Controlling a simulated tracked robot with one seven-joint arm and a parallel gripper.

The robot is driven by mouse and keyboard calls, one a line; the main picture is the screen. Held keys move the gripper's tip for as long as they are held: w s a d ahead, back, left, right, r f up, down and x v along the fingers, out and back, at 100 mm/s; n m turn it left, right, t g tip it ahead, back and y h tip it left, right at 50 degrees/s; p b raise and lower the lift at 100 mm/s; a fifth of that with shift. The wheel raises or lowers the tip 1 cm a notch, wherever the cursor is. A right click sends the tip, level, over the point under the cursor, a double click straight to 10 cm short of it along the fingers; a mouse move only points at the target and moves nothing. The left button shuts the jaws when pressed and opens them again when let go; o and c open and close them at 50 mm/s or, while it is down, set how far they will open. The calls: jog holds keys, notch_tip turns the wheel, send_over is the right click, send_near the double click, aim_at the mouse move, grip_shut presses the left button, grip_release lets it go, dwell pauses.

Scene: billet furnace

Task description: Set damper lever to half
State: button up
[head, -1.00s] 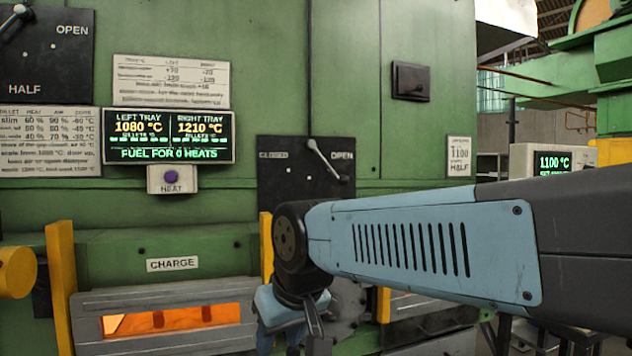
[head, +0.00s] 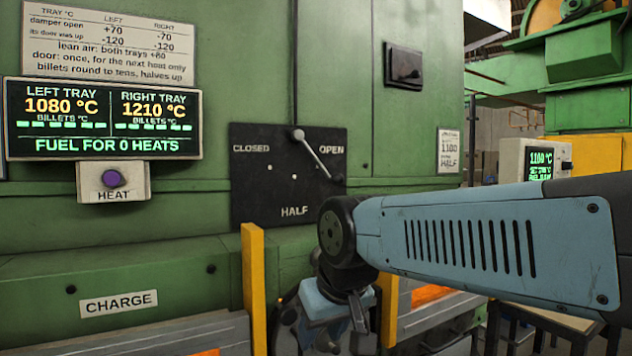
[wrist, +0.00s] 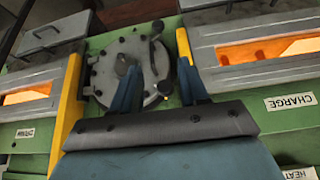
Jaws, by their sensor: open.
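A black lever plate (head: 250,205) marked CLOSED, HALF and OPEN is on the green furnace front in the head view. Its pale lever (head: 316,157) slants from the top middle down to a dark end at the right, just below OPEN. The HALF mark is at the bottom middle, away from the lever's end. My gripper (head: 343,322) hangs below and right of the plate, apart from the lever. In the wrist view, my gripper (wrist: 162,88) is open and empty, its two blue fingers apart in front of a round grey hatch (wrist: 130,65). The lever is not seen there.
Yellow posts (head: 254,285) stand out beside the furnace openings, close to my gripper. The HEAT button (head: 112,178) and a lit display (head: 103,118) are to the left. A card (head: 448,150) reading 1100 and HALF is at right. A table stands at lower right.

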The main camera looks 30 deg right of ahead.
jog(key=o, duration=0.3)
jog(key=shift+w+d+r, duration=0.1)
jog(key=shift+w+r, duration=0.05)
jog(key=shift+w, duration=0.05)
jog(key=shift+o, duration=0.3)
jog(key=w+d+r+n+y, duration=0.1)
jog(key=w+r+y, duration=0.2)
jog(key=w, duration=0.3)
jog(key=shift+w+r+t+y, duration=0.3)
jog(key=shift+w+r+y, duration=0.1)
jog(key=shift+y, duration=0.3)
jog(key=t, duration=1.1)
send_near(333, 179)
jog(key=x, duration=0.4)
jog(key=d+x, duration=0.1)
jog(key=x, duration=0.3)
jog(key=d+x, duration=0.1)
jog(key=x, duration=0.3)
jog(key=shift+w+f, duration=0.15)
jog(key=shift+w, duration=0.05)
